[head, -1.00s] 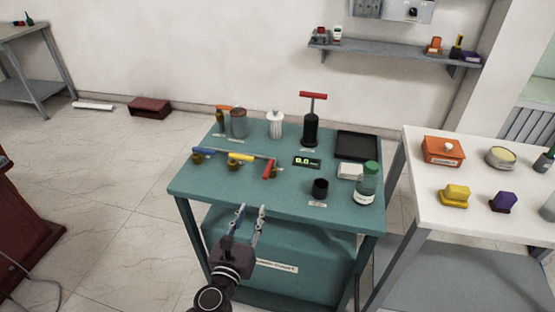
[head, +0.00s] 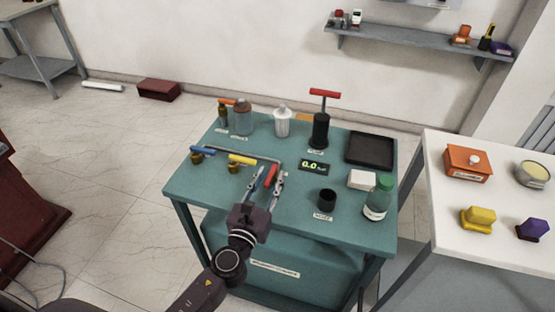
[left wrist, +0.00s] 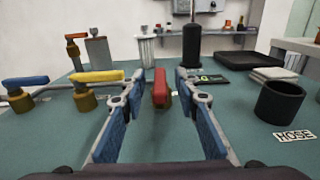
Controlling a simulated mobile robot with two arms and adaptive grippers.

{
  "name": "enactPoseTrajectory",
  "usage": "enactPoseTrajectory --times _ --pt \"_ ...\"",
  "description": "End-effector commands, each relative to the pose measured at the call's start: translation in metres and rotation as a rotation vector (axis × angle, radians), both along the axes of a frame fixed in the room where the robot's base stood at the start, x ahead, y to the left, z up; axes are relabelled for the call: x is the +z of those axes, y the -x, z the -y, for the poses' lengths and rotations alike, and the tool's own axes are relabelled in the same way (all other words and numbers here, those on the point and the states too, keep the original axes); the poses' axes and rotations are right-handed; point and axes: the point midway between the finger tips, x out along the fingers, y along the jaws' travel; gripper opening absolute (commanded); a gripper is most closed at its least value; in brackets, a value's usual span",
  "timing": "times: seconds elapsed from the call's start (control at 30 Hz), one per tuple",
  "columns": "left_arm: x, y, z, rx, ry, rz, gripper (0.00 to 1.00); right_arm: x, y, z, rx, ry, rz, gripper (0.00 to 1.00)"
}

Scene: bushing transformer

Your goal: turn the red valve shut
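The red valve handle (head: 271,176) is on the teal table, at the right end of a row with a yellow valve (head: 240,160) and a blue valve (head: 202,151). In the left wrist view the red handle (left wrist: 161,89) stands between my fingers, pointing toward the camera. My left gripper (head: 266,187) is open, with one finger on each side of the red handle. In the wrist view there is a gap on both sides (left wrist: 160,92). My right gripper is not in view.
A grey pipe (head: 258,156) runs along the valves. A black cup (head: 327,199), a green-capped bottle (head: 377,197), a display (head: 314,167) and a black pump with a red handle (head: 320,130) stand to the right. A white table (head: 440,225) adjoins on the right.

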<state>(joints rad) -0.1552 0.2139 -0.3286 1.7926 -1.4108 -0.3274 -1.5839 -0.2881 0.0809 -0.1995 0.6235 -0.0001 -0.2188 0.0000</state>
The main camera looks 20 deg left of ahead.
Motion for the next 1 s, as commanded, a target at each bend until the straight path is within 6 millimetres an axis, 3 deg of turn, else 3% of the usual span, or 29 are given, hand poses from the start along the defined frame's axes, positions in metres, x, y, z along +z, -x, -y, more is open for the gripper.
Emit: enactPoseTrajectory --times 0.3,0.73,1.0 --pt "0.001 -0.049 0.001 0.002 0.002 0.002 0.29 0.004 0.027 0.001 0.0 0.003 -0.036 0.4" --pt "0.0 -0.059 0.002 0.001 0.002 0.0 0.29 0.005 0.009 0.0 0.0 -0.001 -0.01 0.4" --pt "0.0 -0.059 0.002 0.001 0.002 0.0 0.0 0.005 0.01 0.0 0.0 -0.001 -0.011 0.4"
